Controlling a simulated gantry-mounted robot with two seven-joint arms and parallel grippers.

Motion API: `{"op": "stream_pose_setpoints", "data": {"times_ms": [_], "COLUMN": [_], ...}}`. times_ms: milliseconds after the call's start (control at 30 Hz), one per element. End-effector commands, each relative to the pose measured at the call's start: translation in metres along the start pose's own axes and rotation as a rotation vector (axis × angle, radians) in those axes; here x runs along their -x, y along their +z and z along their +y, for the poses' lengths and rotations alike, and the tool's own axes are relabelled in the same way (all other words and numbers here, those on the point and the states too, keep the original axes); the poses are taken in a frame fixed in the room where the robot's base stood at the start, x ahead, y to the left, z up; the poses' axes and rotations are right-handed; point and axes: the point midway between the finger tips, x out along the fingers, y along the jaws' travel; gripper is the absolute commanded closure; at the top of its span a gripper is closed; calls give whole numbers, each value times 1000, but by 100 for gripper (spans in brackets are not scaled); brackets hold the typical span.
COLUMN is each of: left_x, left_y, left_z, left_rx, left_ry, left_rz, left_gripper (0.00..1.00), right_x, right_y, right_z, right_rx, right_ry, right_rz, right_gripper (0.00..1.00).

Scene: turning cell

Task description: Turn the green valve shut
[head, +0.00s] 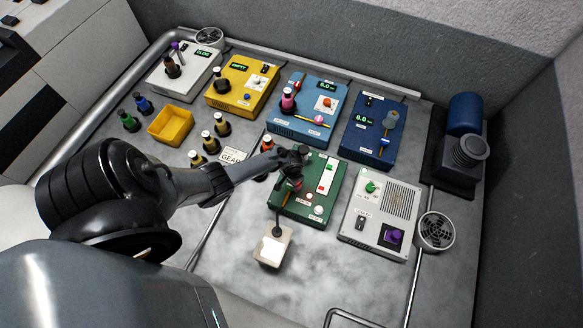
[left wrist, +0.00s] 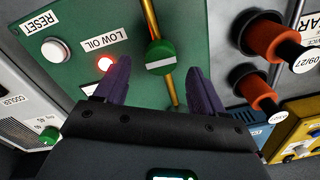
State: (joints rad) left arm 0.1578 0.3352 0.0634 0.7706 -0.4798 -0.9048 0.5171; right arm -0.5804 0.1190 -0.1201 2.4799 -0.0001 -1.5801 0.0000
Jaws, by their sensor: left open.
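The green valve (left wrist: 160,56) is a round knob on a brass pipe on the green panel (left wrist: 80,20). A pale grey bar on the knob lies across the pipe. My left gripper (left wrist: 160,75) is open, its two purple fingers apart on either side of the knob's line. The knob shows just beyond the fingertips, between them, and no contact is visible. In the head view my left gripper (head: 292,180) is over the left part of the green panel (head: 322,212) and hides the valve. My right gripper is not in view.
A lit red LOW OIL lamp (left wrist: 105,64) and a white RESET button (left wrist: 55,50) are close to the left finger. Orange-and-black bottles (left wrist: 268,40) stand close on the right. A grey panel (head: 375,238) adjoins the green one.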

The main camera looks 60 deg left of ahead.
Motion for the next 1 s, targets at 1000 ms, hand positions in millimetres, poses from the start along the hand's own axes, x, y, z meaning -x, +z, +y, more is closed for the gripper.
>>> {"op": "stream_pose_setpoints", "data": {"times_ms": [1000], "left_x": [73], "left_y": [0], "left_z": [0], "left_rx": [0], "left_ry": [0], "left_rz": [0], "left_gripper": [31], "right_x": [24], "right_y": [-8], "right_z": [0], "right_rx": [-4], "right_ry": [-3], "right_rz": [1], "right_gripper": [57]}}
